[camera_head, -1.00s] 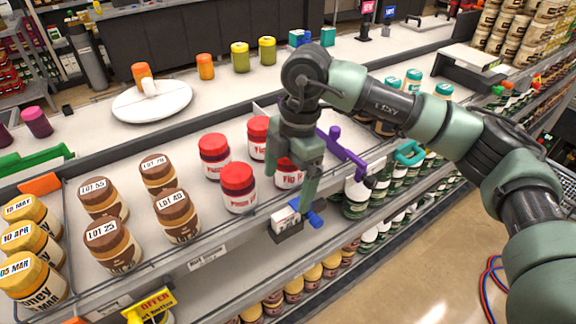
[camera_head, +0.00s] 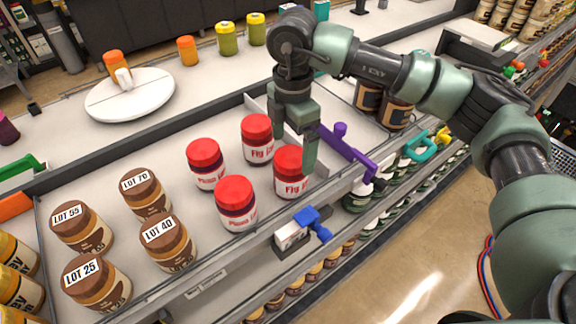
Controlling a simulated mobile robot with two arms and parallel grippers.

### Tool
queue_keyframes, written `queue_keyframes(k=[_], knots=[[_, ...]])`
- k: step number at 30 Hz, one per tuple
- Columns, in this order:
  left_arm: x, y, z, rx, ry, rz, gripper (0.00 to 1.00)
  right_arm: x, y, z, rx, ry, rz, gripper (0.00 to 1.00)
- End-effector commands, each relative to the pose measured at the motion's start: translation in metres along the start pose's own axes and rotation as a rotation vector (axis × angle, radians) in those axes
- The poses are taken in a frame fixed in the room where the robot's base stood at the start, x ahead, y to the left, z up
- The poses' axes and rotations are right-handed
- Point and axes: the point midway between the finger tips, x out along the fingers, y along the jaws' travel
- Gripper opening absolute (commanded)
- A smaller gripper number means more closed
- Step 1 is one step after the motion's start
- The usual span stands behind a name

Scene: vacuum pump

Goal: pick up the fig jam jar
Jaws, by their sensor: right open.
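Two red-lidded jars with "Fig" labels stand on the shelf: a front fig jam jar (camera_head: 291,184) and a back fig jam jar (camera_head: 258,150). My right gripper (camera_head: 297,143) is open and points down at the front fig jar. One finger shows along the right side of that jar. My left gripper is not in view.
Two similar red-lidded jars, apparently plum jam (camera_head: 208,176), stand just left. Brown-lidded lot jars (camera_head: 168,252) fill the front left. A purple divider piece (camera_head: 345,150) lies right of the gripper. A blue clip (camera_head: 313,222) sits on the front rail.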

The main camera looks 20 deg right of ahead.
Motion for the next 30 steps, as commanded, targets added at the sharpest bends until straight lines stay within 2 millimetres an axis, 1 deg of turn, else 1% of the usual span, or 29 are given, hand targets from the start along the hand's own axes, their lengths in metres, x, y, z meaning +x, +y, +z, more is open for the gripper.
queue_keyframes(k=[6,9,12,16,21,22,23,24,26,27,29,30], knots=[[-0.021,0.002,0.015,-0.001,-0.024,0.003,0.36,0.023,-0.002,-0.004,-0.002,0.001,-0.004,0.97],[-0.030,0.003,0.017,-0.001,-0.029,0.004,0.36,0.039,-0.002,-0.007,-0.001,0.000,-0.004,0.97],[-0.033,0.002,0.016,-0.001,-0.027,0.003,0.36,0.053,-0.002,-0.007,0.000,0.001,-0.003,0.97],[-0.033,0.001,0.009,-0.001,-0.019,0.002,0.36,0.060,-0.001,-0.007,-0.001,0.000,0.000,0.97],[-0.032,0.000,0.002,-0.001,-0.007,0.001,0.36,0.060,-0.001,-0.007,-0.001,0.001,0.001,0.97],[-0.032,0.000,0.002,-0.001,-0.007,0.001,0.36,0.060,-0.001,-0.007,-0.001,0.001,0.001,0.92],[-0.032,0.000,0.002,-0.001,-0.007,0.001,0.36,0.060,-0.001,-0.007,-0.001,0.001,0.001,0.83],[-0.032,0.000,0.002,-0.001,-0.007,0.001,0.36,0.060,-0.001,-0.007,-0.001,0.001,0.001,0.72],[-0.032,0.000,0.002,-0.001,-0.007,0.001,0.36,0.060,-0.001,-0.007,-0.001,0.001,0.001,0.56],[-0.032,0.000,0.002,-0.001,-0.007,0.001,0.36,0.060,-0.001,-0.007,-0.001,0.001,0.001,0.44],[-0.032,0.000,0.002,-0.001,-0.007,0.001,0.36,0.060,-0.001,-0.007,-0.001,0.001,0.001,0.28],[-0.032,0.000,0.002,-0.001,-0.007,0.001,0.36,0.060,-0.001,-0.007,-0.001,0.001,0.001,0.17]])
